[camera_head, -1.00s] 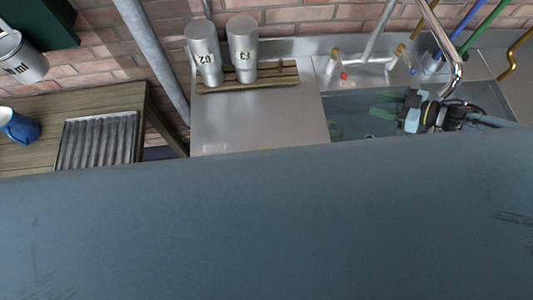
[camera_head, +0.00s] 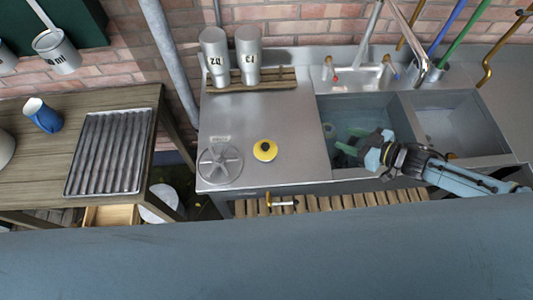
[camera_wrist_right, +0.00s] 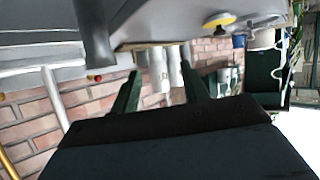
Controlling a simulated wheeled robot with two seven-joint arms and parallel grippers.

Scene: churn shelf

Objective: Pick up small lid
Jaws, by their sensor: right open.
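My left gripper is not in view.
A round metal spoked piece (camera_head: 220,165) lies left of the lid. Two grey canisters (camera_head: 249,58) stand on a wooden rack (camera_head: 275,78) behind. Taps (camera_head: 385,70) rise behind the sink. A yellow-tipped handle (camera_head: 282,203) sticks out below the counter's front edge.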

